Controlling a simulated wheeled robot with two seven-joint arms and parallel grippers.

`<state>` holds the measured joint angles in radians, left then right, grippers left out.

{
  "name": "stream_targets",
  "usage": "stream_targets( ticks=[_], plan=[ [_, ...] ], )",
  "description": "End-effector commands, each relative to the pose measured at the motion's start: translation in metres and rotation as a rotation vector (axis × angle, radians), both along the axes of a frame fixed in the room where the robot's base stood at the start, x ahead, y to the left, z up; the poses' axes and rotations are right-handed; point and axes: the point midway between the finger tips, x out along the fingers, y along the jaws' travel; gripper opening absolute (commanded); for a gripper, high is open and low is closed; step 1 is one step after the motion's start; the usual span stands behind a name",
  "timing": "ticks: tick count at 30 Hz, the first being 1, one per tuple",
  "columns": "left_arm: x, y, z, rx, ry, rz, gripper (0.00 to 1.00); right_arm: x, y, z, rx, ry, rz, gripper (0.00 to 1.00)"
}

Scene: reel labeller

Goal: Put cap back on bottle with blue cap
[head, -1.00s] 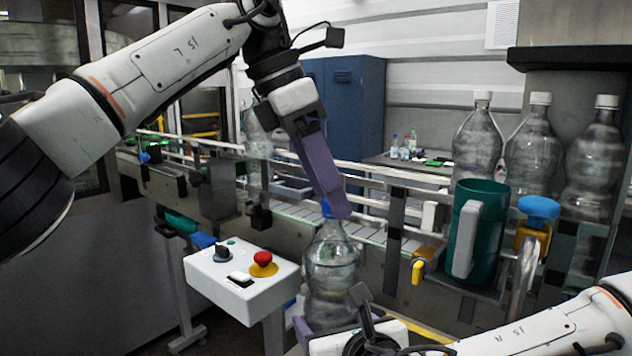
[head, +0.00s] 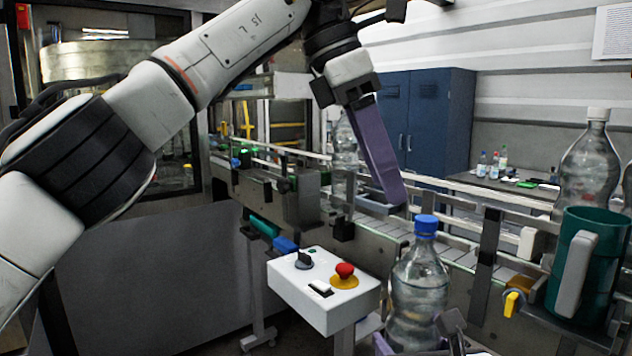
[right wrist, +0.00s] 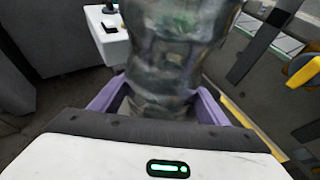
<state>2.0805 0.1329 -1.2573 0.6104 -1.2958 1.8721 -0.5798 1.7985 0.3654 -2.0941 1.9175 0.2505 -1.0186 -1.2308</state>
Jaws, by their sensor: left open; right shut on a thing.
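A clear bottle (head: 416,285) stands upright in the lower middle of the head view, with a blue cap (head: 426,226) on its neck. My left gripper (head: 394,205) has long purple fingers and is open, just above and left of the cap, apart from it. My right gripper (right wrist: 160,105) is shut around the lower body of the bottle, which also shows in the right wrist view (right wrist: 175,50). In the head view only a part of the right gripper shows at the bottom edge.
A white control box (head: 322,293) with a red button (head: 345,270) stands left of the bottle. A conveyor (head: 395,232) runs behind it. A green mug (head: 603,265) and a white-capped bottle (head: 587,165) are at the right. A blue cabinet (head: 440,120) stands at the back.

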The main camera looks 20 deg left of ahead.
Motion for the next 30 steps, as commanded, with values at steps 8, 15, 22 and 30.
stream_targets(
  ticks=[8,15,22,30],
  plan=[
    [-0.017,0.056,0.000,-0.001,0.000,0.004,0.64,0.001,0.000,0.002,0.001,-0.004,-0.001,0.06],
    [-0.025,0.079,0.000,0.000,0.001,0.002,0.64,0.001,0.000,0.002,0.001,-0.005,-0.001,0.06],
    [-0.026,0.082,0.000,0.000,0.001,0.002,0.64,0.001,0.000,0.002,0.002,-0.005,0.000,0.06],
    [-0.026,0.081,0.000,0.000,0.001,0.002,0.64,0.001,0.000,0.001,0.001,-0.003,0.000,0.91]
  ],
)
